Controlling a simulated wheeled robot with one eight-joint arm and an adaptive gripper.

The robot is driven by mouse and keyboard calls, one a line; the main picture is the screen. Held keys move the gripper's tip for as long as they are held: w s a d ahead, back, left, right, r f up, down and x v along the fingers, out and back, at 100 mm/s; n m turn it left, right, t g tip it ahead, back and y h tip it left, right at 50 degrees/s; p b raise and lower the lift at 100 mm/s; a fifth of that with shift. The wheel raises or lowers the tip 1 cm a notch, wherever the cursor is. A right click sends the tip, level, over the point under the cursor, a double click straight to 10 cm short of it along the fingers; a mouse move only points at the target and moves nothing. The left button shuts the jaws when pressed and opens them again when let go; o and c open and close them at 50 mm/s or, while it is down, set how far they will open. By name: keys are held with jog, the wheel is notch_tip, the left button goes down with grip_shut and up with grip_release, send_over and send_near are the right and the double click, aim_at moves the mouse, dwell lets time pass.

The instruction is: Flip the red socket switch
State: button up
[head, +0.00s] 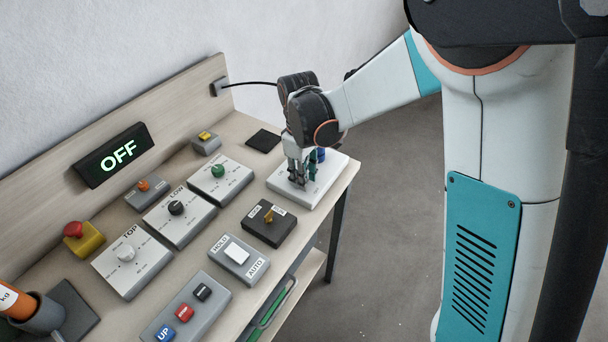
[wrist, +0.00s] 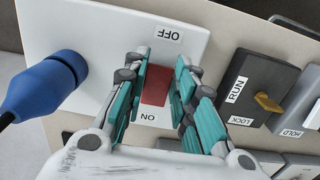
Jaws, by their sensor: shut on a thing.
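The red socket switch (wrist: 156,86) shows in the wrist view on a white socket plate (wrist: 90,25), between an OFF label and an ON label. My gripper (wrist: 161,78) is over it, with one teal-padded finger on each side, shut on the switch. Its exact tilt is hard to tell. In the head view my gripper (head: 298,181) points down onto the white socket plate (head: 328,177) at the right end of the bench, and hides the switch there. A blue plug (wrist: 45,86) sits in the plate beside the switch.
A black RUN/LOCK key switch (head: 268,223) stands close by, with a grey HOLD/AUTO rocker (head: 237,258) beyond it. A dial box with a green knob (head: 219,178) is left of the plate. A display (head: 114,155) reads OFF. A black pad (head: 263,141) lies behind.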

jog(key=h, duration=0.1)
jog(key=g+h, duration=0.2)
jog(key=shift+w+a+r, duration=0.2)
jog(key=shift+w+a, duration=0.1)
jog(key=shift+a, duration=0.05)
jog(key=o, duration=1.1)
jog(key=shift+c, duration=0.2)
jog(key=v, duration=1.2)
